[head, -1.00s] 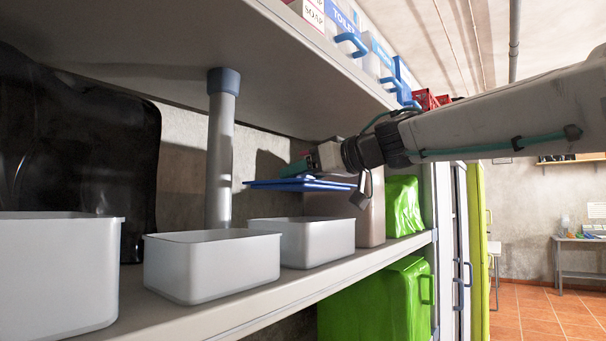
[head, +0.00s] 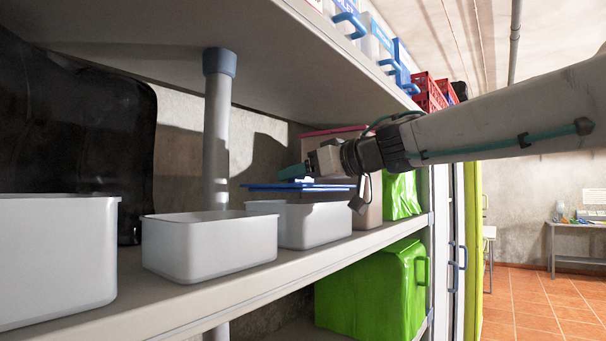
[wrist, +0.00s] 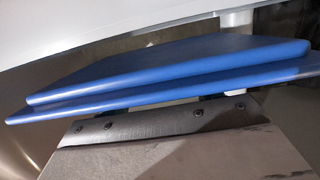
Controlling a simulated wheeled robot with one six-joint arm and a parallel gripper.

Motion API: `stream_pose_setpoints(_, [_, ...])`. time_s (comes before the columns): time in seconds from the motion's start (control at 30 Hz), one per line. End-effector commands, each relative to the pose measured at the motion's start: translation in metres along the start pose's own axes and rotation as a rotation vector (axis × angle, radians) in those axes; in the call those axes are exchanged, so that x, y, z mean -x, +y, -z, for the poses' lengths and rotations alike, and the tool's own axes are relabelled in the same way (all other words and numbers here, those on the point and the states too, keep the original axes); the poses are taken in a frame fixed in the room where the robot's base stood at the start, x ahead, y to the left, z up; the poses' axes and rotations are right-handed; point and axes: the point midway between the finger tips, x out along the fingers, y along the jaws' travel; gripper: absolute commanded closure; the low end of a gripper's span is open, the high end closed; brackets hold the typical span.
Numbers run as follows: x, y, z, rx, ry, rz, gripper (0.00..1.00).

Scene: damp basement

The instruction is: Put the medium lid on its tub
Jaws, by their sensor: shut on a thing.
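My gripper (head: 298,174) is shut on a blue lid (head: 297,187) and holds it over the right-hand tub (head: 318,225) on the shelf. The lid is nearly level in the head view, with a small gap above the tub's rim. In the wrist view the blue lid (wrist: 170,75) fills the middle, seen edge-on with a raised top and a wider lower edge. The tub is open, white-grey and rectangular. A middle tub (head: 210,247) and a left tub (head: 55,260) stand open beside it.
The upper shelf (head: 130,50) hangs over the arm. A grey post (head: 216,140) stands behind the tubs. A black case (head: 75,150) is at the back left. A brown-grey box (head: 368,205) and a green bag (head: 402,195) stand to the right.

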Motion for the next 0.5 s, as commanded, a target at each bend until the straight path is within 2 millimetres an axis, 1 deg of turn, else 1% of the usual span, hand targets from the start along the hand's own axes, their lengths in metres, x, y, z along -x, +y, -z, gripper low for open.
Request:
stream_pose_setpoints(0.27, [-0.001, 0.0, -0.007, 0.001, -0.001, 0.0, 0.6])
stream_pose_setpoints(0.5, [-0.004, 0.0, -0.018, 0.0, -0.001, 0.001, 0.6])
